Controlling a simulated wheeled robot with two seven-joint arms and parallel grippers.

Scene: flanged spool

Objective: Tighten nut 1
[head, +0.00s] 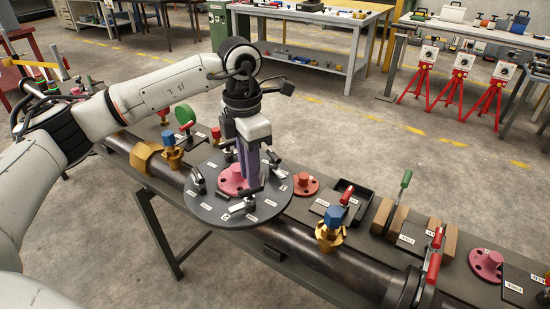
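A round dark flange plate (212,206) sits on the bench with a pink-red hub (232,182) near its middle. Several bolts or clamps with dark handles stand around the plate, each near a small white label. The label writing is too small to read, so I cannot tell which is nut 1. My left gripper (253,180) points straight down over the plate, just right of the hub. Its fingertips are low among the fittings and partly hidden. I cannot tell whether they are open or touch anything. My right gripper is not in view.
A dark pipe (310,258) runs along the bench under the plate. Blue-topped brass valves (331,232) stand on both sides. Red-handled clamps (432,268), wooden blocks (383,215) and a black tray (352,193) crowd the right side. Open floor lies behind the bench.

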